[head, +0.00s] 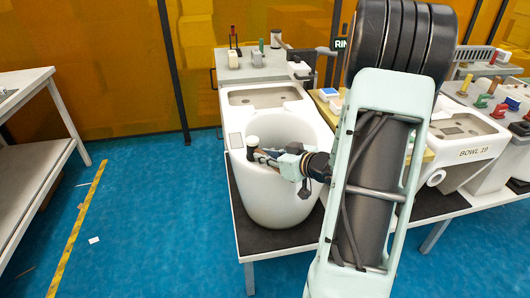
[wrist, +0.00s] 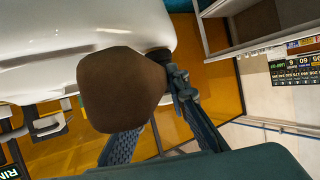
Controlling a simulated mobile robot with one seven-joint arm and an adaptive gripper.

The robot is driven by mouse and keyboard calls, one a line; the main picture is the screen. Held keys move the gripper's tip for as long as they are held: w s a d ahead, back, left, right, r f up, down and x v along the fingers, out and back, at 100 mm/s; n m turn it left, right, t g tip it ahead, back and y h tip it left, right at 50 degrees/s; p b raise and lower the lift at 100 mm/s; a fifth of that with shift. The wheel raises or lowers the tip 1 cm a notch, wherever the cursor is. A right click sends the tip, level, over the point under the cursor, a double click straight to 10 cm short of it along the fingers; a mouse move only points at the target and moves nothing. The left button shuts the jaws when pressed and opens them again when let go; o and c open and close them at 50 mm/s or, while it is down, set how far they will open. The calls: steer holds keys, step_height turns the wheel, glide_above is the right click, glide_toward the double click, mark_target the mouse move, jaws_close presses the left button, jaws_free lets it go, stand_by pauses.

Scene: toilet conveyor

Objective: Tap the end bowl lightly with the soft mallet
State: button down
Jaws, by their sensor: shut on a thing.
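The end bowl (head: 278,188) is a white toilet bowl at the near left end of the bench in the head view. Its white side also fills the upper left of the wrist view (wrist: 60,30). My gripper (head: 264,157) is over the bowl's opening and is shut on the soft mallet (head: 252,143). The mallet shows a pale end and a dark part below it in the head view. In the wrist view, a brown blunt part of the mallet (wrist: 122,90) stands in front of the bowl. I cannot tell whether the mallet touches the bowl.
Another bowl marked "BOWL 19" (head: 475,152) stands at the right. A small bench with tools (head: 250,66) is behind. A grey table (head: 28,120) stands at the left, with blue floor and a yellow floor strip (head: 78,232) between. My arm hides much of the right-centre.

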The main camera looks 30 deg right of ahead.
step_height(320, 180, up, 8)
steer(key=p, duration=0.9)
steer(key=shift+r, duration=0.15)
stand_by(1.1)
